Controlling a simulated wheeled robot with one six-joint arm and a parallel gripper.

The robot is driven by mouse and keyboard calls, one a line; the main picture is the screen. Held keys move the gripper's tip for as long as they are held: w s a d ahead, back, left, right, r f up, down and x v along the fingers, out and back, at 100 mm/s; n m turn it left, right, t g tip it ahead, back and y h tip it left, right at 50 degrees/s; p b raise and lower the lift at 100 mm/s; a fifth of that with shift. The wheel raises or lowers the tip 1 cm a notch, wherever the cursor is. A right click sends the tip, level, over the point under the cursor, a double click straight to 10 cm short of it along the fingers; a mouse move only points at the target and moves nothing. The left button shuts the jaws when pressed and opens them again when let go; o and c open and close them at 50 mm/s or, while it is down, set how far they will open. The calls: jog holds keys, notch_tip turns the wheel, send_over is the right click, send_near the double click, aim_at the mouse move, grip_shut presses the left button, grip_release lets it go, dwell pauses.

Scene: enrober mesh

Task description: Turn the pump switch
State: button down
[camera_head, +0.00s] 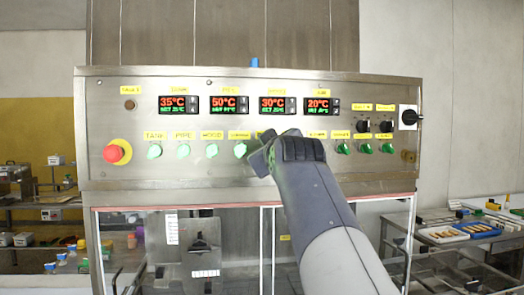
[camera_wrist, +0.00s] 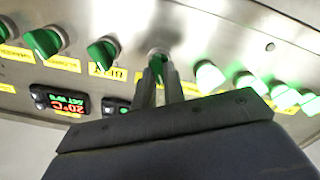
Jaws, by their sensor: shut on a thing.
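The control panel (camera_head: 130,90) bears a row of green rotary switches under yellow labels. My gripper (camera_head: 264,157) is at the middle of this row, just right of a bright green switch (camera_head: 240,149). In the wrist view my gripper's two fingers (camera_wrist: 159,78) are shut on a green switch (camera_wrist: 158,54) that is partly hidden between them. Its label is too hidden to read, so I cannot tell if it is the pump switch. In the head view my gripper covers this switch.
Beside the held switch in the wrist view are a darker green switch (camera_wrist: 103,53) and a lit one (camera_wrist: 208,76). A red emergency button (camera_head: 114,152) is at the panel's left. Glass doors (camera_head: 240,250) lie below.

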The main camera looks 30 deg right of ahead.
jog(key=c, duration=1.5)
grip_release()
jog(key=b+v, duration=0.3)
jog(key=v, duration=0.7)
jog(key=shift+s+a, duration=0.1)
jog(key=shift+s, duration=0.3)
jog(key=p+x, duration=0.3)
jog(key=x, duration=0.8)
jog(key=shift+s, duration=0.1)
